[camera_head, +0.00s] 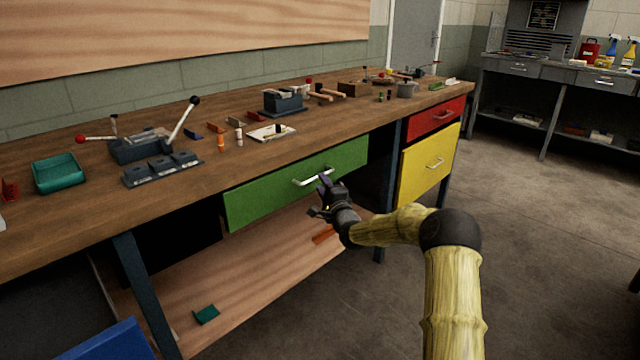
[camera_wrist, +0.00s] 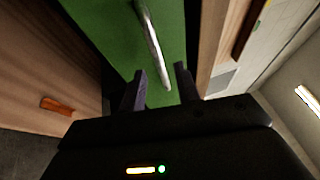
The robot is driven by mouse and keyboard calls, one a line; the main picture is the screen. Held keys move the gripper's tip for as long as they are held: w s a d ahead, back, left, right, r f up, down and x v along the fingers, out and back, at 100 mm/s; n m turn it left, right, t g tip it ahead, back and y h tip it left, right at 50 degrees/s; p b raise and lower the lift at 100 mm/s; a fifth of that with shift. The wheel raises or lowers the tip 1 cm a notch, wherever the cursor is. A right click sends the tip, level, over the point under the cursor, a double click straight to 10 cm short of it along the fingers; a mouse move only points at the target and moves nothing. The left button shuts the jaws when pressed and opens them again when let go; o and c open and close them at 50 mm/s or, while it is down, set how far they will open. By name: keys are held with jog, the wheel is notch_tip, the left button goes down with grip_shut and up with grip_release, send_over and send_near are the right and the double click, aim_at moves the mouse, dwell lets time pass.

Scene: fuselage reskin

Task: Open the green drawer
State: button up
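The green drawer (camera_head: 296,184) is under the front edge of the wooden workbench in the head view; its front looks flush with the bench or nearly so. It has a silver bar handle (camera_head: 313,177). My gripper (camera_head: 322,191) is just in front of the drawer, near the right end of the handle. In the wrist view the green front (camera_wrist: 115,28) fills the top, and the handle (camera_wrist: 152,45) runs down toward the gap between my fingers (camera_wrist: 160,76).
A red drawer (camera_head: 436,118) and a yellow drawer (camera_head: 428,164) are to the right. A lower wooden shelf (camera_head: 255,275) lies below, with an orange piece (camera_head: 323,235) on it. Tools and a teal tray (camera_head: 58,173) stand on the bench top. The floor (camera_head: 530,240) at right is clear.

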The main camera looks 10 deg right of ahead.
jog(key=shift+x, duration=1.55)
grip_shut()
